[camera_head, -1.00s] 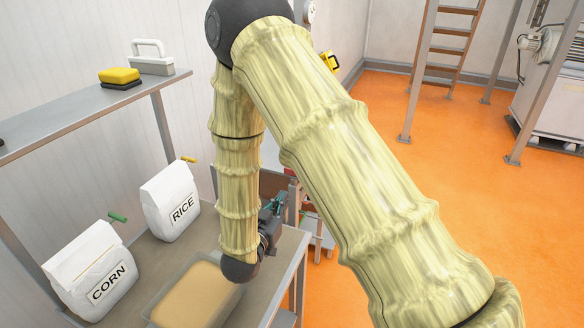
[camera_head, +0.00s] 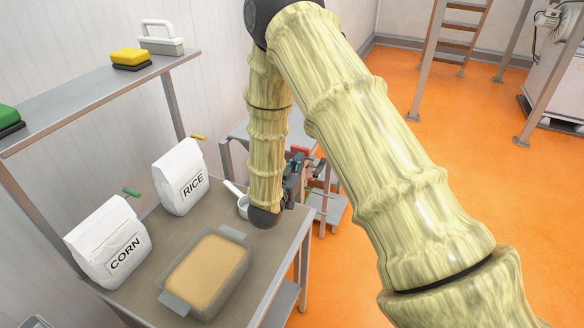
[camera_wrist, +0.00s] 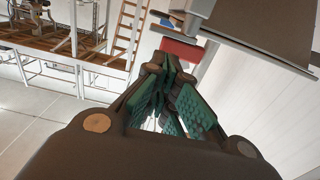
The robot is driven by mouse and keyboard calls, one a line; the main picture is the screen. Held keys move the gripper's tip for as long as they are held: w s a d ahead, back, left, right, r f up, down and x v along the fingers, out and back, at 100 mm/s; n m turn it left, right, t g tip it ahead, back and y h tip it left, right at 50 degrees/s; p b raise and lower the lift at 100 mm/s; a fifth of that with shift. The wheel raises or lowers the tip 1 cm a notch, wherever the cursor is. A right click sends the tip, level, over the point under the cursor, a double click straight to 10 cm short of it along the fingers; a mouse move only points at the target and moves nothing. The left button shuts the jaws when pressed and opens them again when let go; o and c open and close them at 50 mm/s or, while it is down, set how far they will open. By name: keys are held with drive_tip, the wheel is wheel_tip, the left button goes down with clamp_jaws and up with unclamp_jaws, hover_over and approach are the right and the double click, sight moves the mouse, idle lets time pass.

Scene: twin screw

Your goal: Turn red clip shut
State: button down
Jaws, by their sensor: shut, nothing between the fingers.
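My gripper (camera_head: 300,170) hangs beyond the far right of the workbench, at the end of my bent arm. In the wrist view my gripper (camera_wrist: 168,75) shows its green-padded fingers drawn together at the tips, with nothing between them. I cannot clearly make out a red clip in either view. A red block-like thing (camera_wrist: 182,50) lies just past the fingertips in the wrist view; I cannot tell what it is. A white RICE bag (camera_head: 181,178) with a yellow clip (camera_head: 198,138) and a white CORN bag (camera_head: 108,238) with a green clip (camera_head: 131,192) stand upright on the bench.
A clear tray (camera_head: 242,235) of tan grain sits on the workbench (camera_head: 150,285). A white-handled scoop or pan (camera_head: 233,189) lies partly hidden behind my arm. A shelf (camera_head: 85,95) above holds a yellow sponge (camera_head: 130,57). Orange floor (camera_head: 420,130) to the right is open.

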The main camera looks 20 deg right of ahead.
drive_tip(key=shift+p+x, duration=1)
drive_tip(key=shift+x, duration=1.55)
drive_tip(key=shift+t, duration=0.3)
